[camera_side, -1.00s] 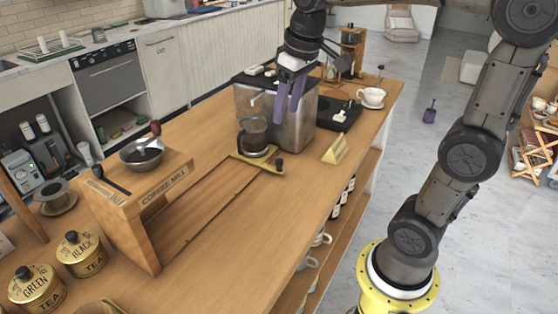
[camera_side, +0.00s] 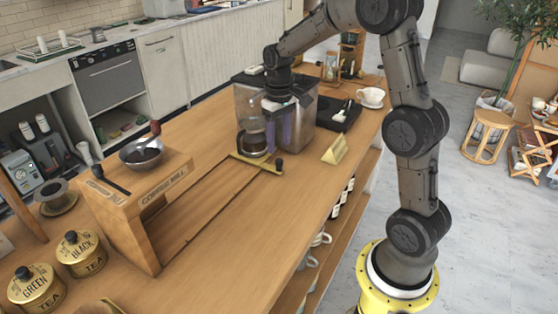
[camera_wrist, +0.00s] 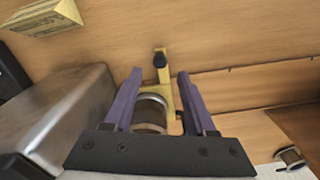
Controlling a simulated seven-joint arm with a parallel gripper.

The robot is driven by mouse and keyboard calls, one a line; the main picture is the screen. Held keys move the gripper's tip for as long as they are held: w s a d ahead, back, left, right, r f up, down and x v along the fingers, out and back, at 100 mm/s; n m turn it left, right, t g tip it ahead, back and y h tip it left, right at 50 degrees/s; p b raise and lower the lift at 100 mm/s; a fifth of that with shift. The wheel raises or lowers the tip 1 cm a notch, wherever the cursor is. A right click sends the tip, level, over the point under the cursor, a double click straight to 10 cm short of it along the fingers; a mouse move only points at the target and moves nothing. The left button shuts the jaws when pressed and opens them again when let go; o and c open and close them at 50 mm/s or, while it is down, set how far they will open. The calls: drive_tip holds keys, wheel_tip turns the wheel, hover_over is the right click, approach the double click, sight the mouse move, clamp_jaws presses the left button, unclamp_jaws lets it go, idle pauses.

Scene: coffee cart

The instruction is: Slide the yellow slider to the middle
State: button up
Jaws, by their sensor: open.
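The yellow slider (camera_side: 262,166) is a flat piece with a black knob (camera_side: 279,163). It sits at the far end of the grooved track in the wooden counter, by the metal machine. A glass coffee pot (camera_side: 253,141) stands on it. I cannot tell whether the fingers touch the pot.
The metal machine (camera_side: 303,108) stands close beside my gripper. A yellow triangular sign (camera_side: 335,151) is to the right. The wooden coffee mill stand (camera_side: 145,205) is at the near end of the track (camera_side: 205,210). The track between is clear.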

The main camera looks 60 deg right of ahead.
sight(279, 159)
wheel_tip(279, 159, down, 7)
drive_tip(key=shift+r, duration=0.1)
idle(0.3)
clamp_jaws()
idle(1.3)
